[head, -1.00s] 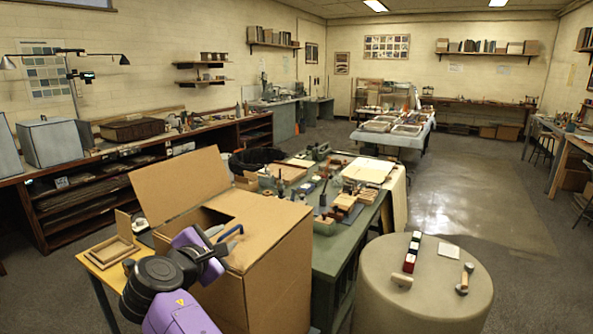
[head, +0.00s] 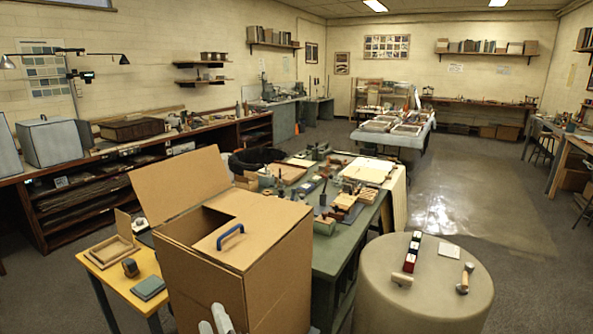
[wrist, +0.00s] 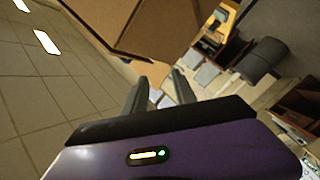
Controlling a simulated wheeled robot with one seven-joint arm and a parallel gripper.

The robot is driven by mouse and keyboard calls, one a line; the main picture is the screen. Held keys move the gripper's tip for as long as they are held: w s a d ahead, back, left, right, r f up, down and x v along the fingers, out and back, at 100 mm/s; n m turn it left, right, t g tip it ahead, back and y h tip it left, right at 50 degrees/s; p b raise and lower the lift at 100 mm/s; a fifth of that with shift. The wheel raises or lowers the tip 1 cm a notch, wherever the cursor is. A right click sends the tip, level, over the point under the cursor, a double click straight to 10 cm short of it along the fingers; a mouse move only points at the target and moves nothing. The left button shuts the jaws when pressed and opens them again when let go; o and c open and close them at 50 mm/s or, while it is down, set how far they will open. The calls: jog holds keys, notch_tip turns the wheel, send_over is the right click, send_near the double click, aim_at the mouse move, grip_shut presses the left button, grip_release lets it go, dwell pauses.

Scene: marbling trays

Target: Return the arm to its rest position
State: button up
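My gripper shows in the wrist view (wrist: 160,84) with its two grey fingers apart and nothing visible between them. In the head view only the pale finger ends of my gripper (head: 214,319) show at the bottom edge, in front of the cardboard box (head: 204,277). The rest of my arm is out of the head view. The box also fills the top of the wrist view (wrist: 120,20), close to the fingers; whether they touch it I cannot tell.
The box has one raised flap and a blue handle (head: 230,236) on top. A yellow table (head: 107,276) stands left, with a wooden frame, a dark round item and a blue-grey block. A round beige stand (head: 415,310) is right; a green workbench (head: 335,249) is behind.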

jog(key=s+d+f+m+h, duration=0.2)
jog(key=s+d+m+h, duration=0.2)
jog(key=s+d, duration=1.4)
jog(key=s+d+f+m+h, duration=0.2)
jog(key=s+d+m+h, duration=0.2)
jog(key=s+d+m, duration=0.7)
jog(key=s+d, duration=0.7)
jog(key=s, duration=0.6)
jog(key=shift+s+d+f+g+b, duration=0.15)
jog(key=shift+s+d+g+b, duration=0.05)
jog(key=shift+s+g+b, duration=0.1)
jog(key=shift+a, duration=0.1)
